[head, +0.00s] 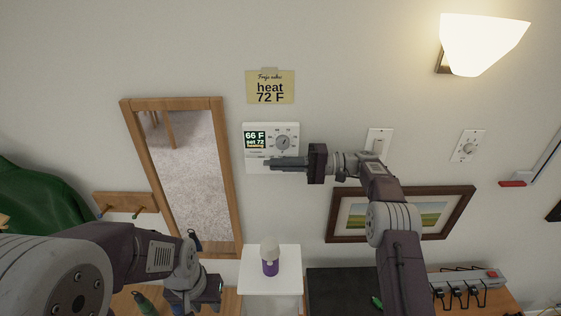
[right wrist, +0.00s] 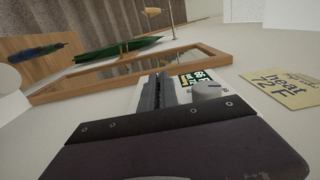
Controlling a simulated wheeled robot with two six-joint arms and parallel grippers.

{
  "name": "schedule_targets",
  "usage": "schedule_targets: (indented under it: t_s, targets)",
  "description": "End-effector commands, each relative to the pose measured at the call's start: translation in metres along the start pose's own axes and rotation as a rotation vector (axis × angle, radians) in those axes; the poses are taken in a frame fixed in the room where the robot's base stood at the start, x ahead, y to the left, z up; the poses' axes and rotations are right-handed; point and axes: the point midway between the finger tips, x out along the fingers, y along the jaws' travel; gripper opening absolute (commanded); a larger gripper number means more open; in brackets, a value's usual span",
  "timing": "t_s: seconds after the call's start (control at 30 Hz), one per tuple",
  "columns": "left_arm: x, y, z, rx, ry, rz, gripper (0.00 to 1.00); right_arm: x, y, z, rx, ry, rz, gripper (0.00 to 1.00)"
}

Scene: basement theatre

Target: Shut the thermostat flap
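The white thermostat (head: 262,128) is on the wall, with a lit display reading 66 F, set 72, heating, and a grey dial (head: 282,142). A white panel that looks like its flap (head: 255,168) shows at its lower edge, partly hidden by my right gripper (head: 275,163). I cannot tell how far the flap stands open. My right gripper's fingers lie close together across the thermostat's lower part; contact is unclear. In the right wrist view the fingers (right wrist: 160,92) look shut, beside the display and dial (right wrist: 207,90). My left gripper (head: 192,298) is low at the left, its fingers unclear.
A yellow note (head: 270,87) reading heat 72 F is above the thermostat. A framed mirror (head: 130,115) is to its left. A light switch (head: 379,142), another dial plate (head: 467,146) and a picture (head: 460,205) are to its right. A small white table (head: 262,285) stands below.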

Motion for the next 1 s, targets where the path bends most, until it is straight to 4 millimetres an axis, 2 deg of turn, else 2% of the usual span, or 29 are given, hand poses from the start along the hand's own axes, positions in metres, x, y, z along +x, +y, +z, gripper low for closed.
schedule_targets:
  t_s: [0.53,0.6,0.63,1.0]
  targets:
    - [-0.0038,0.0001,-0.0004,0.000,0.000,0.000,0.33,0.0000,-0.0025,-0.0017,0.021,0.002,-0.003,0.00]
    - [-0.0038,0.0001,-0.0004,0.000,0.000,0.000,0.33,0.0000,-0.0025,-0.0018,0.021,0.002,-0.003,0.21]
    - [-0.0038,0.0001,-0.0004,0.000,0.000,0.000,0.33,0.0000,-0.0024,-0.0017,0.021,0.002,-0.003,0.26]
    - [-0.0036,0.0001,-0.0003,0.000,0.000,0.000,0.33,0.0000,-0.0009,-0.0013,0.022,0.001,-0.001,0.26]
